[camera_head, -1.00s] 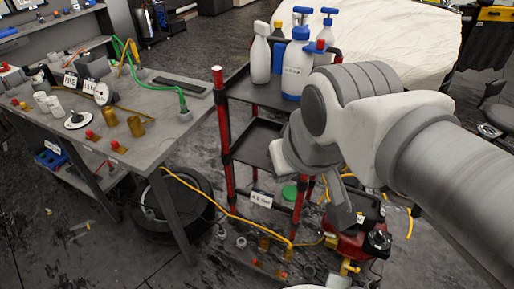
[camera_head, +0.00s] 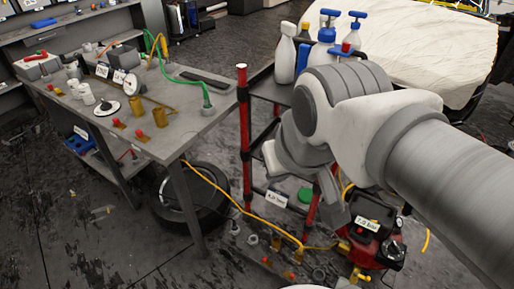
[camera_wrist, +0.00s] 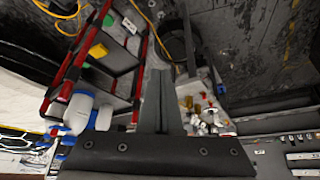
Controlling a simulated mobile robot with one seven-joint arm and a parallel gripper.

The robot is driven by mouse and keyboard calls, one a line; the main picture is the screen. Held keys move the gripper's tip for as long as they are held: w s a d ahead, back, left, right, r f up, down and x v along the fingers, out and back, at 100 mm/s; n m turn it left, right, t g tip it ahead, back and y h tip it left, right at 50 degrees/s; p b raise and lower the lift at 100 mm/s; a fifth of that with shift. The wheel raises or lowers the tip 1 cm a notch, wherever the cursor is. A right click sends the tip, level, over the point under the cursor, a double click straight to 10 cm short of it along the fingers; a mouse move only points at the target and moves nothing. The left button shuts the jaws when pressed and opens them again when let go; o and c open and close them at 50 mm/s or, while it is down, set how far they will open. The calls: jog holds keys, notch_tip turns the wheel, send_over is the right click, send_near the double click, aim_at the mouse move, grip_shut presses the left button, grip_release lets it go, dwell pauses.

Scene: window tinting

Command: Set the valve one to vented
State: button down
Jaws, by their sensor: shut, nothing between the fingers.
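Several small brass fittings with red knobs sit on the grey workbench (camera_head: 215,108). One red-knobbed fitting (camera_head: 141,134) is near its front edge, and another (camera_head: 117,122) is left of it. More brass fittings (camera_head: 289,274) lie low near the yellow hose on the floor side. I cannot tell which is valve one or read any setting. My gripper (camera_wrist: 160,76) is shut and empty in the wrist view, pointing toward the cart and bench. In the head view it hangs in front of the cart, partly hidden by my arm, apart from the bench.
A red-and-black cart (camera_head: 244,125) holding spray bottles (camera_head: 285,57) stands right of the bench. A red machine (camera_head: 372,238) is on the floor. A yellow hose (camera_head: 228,196) crosses to it. Floor at left is mostly clear.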

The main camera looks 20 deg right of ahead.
dwell(0.3)
